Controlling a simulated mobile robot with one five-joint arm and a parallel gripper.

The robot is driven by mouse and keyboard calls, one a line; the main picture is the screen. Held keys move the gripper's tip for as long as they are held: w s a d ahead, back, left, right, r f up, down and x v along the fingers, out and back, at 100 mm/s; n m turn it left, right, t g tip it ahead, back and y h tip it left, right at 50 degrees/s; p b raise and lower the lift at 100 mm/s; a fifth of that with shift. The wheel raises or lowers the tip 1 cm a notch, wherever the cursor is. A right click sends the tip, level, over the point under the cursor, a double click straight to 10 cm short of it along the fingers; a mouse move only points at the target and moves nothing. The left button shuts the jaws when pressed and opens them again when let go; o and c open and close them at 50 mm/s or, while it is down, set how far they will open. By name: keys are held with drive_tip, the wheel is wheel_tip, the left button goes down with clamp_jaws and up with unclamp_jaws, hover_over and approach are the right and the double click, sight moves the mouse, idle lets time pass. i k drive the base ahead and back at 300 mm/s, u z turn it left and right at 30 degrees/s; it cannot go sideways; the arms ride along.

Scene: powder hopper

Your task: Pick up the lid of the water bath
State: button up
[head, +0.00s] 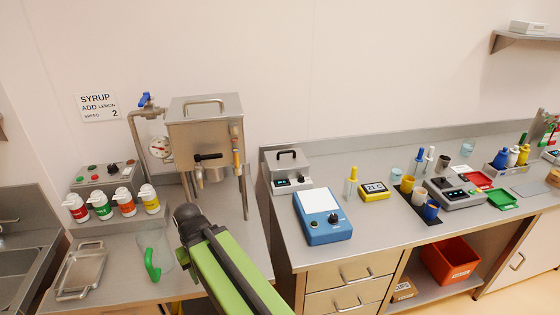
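The water bath (289,181) is a small steel box with a dark digital display on its front. It stands at the left end of the right-hand counter. Its lid (288,164) is a grey metal cover with a raised handle (287,153), and it sits on top of the bath. My green and black arm (225,265) reaches up from the bottom of the head view to a dark rounded joint, left of and nearer than the bath. No gripper fingers show. The lid and handle are unobstructed.
A tall steel hopper (205,125) with its own handled lid stands left of the bath. A blue device (322,216) stands just right and in front of the bath. Several bottles (101,203) and a green-handled jug (153,258) are on the left counter.

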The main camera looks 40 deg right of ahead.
sight(278, 160)
drive_tip(key=u, duration=2.2)
drive_tip(key=k, duration=2.4)
drive_tip(key=z, duration=0.7)
drive_tip(key=i, duration=1)
